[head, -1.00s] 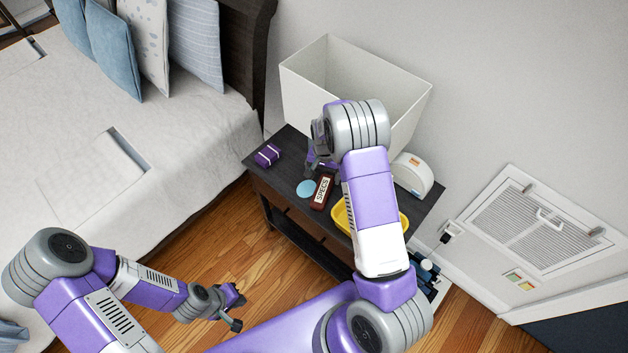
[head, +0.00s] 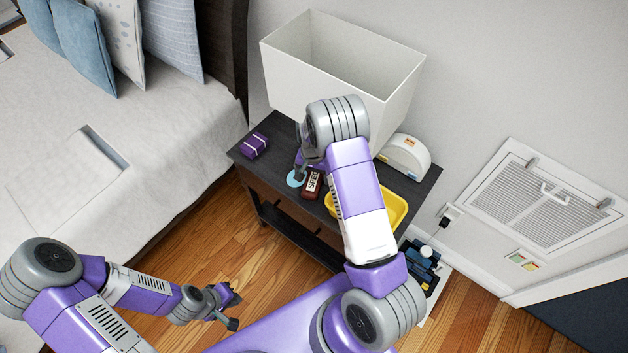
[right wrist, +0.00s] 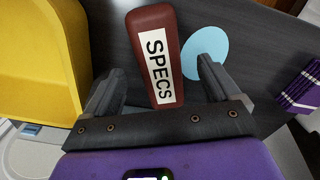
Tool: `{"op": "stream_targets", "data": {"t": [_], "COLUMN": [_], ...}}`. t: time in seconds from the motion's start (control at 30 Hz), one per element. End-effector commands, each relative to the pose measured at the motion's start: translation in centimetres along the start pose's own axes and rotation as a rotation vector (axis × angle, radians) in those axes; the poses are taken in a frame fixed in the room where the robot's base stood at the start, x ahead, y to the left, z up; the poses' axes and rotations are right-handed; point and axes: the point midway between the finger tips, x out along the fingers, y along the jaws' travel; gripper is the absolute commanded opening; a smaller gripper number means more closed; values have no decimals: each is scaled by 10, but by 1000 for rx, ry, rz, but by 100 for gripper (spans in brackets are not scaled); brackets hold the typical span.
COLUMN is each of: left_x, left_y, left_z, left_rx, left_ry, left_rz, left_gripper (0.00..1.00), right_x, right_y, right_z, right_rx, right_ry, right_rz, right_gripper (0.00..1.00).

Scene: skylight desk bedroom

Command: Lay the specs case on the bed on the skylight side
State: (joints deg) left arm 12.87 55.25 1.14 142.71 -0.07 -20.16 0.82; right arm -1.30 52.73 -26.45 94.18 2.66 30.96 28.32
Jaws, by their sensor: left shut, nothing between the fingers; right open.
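The specs case (head: 312,184) is a dark red-brown box with a white "SPECS" label, lying on the dark nightstand. In the right wrist view the case (right wrist: 155,58) lies between the two fingers of my right gripper (right wrist: 158,88), which is open with gaps on both sides. In the head view the right gripper (head: 299,172) is over the nightstand, partly hidden by its arm. My left gripper (head: 234,310) is shut and empty, low over the floor beside the bed. The bed (head: 150,150) fills the left, with pale bedding; a flat panel-like patch (head: 65,185) shows on it.
The nightstand (head: 426,183) also holds a purple striped box (head: 254,145), a light blue disc (right wrist: 205,54), a yellow tray (head: 393,208) and a white rounded device (head: 407,154). A large white bin (head: 392,95) stands behind.

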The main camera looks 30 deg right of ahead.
Motion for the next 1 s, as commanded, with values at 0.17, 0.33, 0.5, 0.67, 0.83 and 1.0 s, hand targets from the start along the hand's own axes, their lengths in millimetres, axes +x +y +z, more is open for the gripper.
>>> {"op": "stream_targets", "data": {"t": [0.17,0.33,0.5,0.67,0.83,1.0], "left_x": [6,6,6,6,6,6], "left_y": [-2,-2,-2,-2,-2,-2], "left_z": [0,0,0,0,0,0], "left_rx": [0,0,0,0,0,0], "left_ry": [0,0,0,0,0,0], "left_rz": [0,0,0,0,0,0], "left_gripper": [0,0,0,0,0,0], "right_x": [30,34,33,33,34,34], "right_y": [2,2,2,2,2,2], "right_z": [2,2,2,2,2,2], "right_rx": [0,0,0,0,0,0], "right_ry": [-1,0,0,0,0,-1], "right_rz": [1,-1,0,0,0,0], "right_gripper": [89,89,79,54,28,22]}}
